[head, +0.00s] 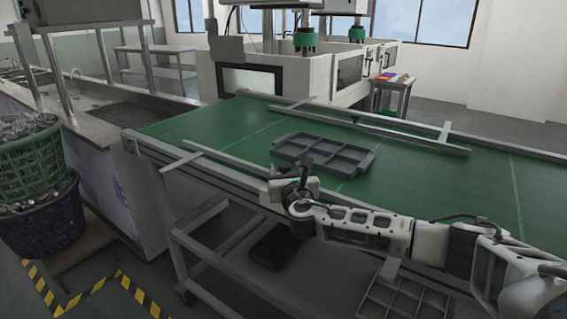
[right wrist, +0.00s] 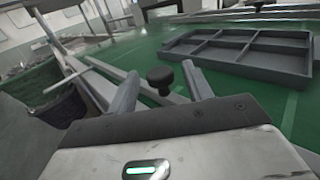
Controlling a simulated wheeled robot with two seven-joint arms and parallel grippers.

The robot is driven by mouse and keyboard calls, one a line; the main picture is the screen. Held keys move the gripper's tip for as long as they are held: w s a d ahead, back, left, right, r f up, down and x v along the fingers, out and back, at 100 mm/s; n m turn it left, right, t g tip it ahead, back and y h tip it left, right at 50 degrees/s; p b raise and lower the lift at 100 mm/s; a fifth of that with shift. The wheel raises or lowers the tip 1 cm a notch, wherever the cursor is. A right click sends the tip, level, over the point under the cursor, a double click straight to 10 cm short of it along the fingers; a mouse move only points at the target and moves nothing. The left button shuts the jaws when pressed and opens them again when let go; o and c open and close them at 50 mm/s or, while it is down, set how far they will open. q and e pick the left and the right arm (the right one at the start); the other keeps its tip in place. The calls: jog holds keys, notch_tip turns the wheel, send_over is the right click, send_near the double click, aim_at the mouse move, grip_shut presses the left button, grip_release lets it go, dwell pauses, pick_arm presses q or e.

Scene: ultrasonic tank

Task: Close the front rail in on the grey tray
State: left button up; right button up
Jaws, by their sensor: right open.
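The grey tray (head: 290,158), divided into several compartments, lies on the green belt. It also shows at the upper right of the right wrist view (right wrist: 240,69). The front rail (head: 225,157) is a long pale bar along the belt's near side, with green belt showing between it and the tray. My right gripper (head: 284,188) is at the near edge of the belt, over the rail, partly hidden by its own wrist. In the right wrist view its fingers (right wrist: 160,92) are open, with a black round knob (right wrist: 160,77) between and just beyond them. My left gripper is not in view.
A back rail (head: 400,134) runs along the belt's far side, beyond the tray. White machines (head: 285,75) stand behind the belt. Green and dark baskets (head: 38,160) stand at the left. The green belt (head: 460,185) is clear to the right of the tray.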

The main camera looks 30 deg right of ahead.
aim_at(284, 164)
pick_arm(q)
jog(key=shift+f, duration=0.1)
pick_arm(e)
jog(key=shift+x, duration=1.95)
